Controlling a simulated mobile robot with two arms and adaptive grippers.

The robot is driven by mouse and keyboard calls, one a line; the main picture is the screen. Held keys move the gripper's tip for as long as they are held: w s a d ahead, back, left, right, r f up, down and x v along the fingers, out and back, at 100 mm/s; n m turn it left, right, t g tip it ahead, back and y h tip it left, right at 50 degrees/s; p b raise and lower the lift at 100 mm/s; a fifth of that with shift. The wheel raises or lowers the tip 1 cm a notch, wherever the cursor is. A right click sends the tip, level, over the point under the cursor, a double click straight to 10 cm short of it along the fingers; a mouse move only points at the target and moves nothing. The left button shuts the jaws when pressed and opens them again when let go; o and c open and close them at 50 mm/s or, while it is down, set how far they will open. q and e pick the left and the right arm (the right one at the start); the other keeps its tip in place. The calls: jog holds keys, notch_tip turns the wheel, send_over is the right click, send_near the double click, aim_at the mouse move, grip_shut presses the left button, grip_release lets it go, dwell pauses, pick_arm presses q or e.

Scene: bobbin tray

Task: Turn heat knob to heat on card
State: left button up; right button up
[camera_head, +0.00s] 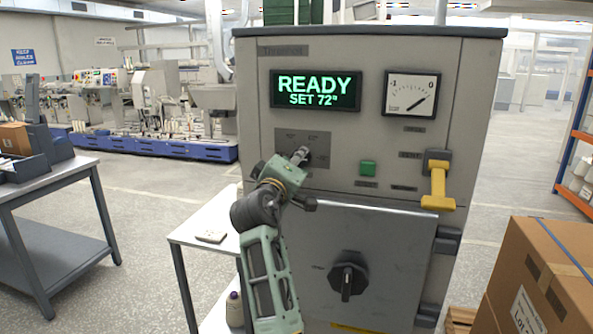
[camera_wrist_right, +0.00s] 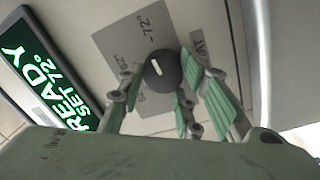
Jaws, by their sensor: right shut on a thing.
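The heat knob (camera_wrist_right: 163,71) is round and black with a white pointer mark, on a grey dial plate (camera_head: 290,142). In the right wrist view the mark points up and slightly left, on the side of the printed "72°"; the other numbers are partly hidden. My right gripper (camera_wrist_right: 160,95) is shut on the knob, its green-padded fingers on either side. In the head view it (camera_head: 303,157) covers most of the knob. The display (camera_head: 316,89) reads "READY SET 72°". A small white card-like item (camera_head: 211,236) lies on the side table, its print too small to read. My left gripper is out of view.
A gauge (camera_head: 411,94), a green button (camera_head: 367,168) and a yellow lever (camera_head: 437,187) sit right of the dial plate. A metal door with a black handle (camera_head: 347,277) is below. A cardboard box (camera_head: 545,285) stands at right.

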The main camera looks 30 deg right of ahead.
jog(key=shift+s+r+m, duration=0.1)
jog(key=shift+r+m, duration=0.3)
jog(key=shift+m, duration=0.1)
jog(key=o, duration=1)
jog(key=shift+d, duration=0.15)
jog(key=shift+o, duration=0.2)
jog(key=shift+f, duration=0.15)
jog(key=v, duration=0.7)
jog(key=shift+s+a+b, duration=0.15)
jog(key=shift+a+b, duration=0.15)
jog(key=shift+f, duration=0.1)
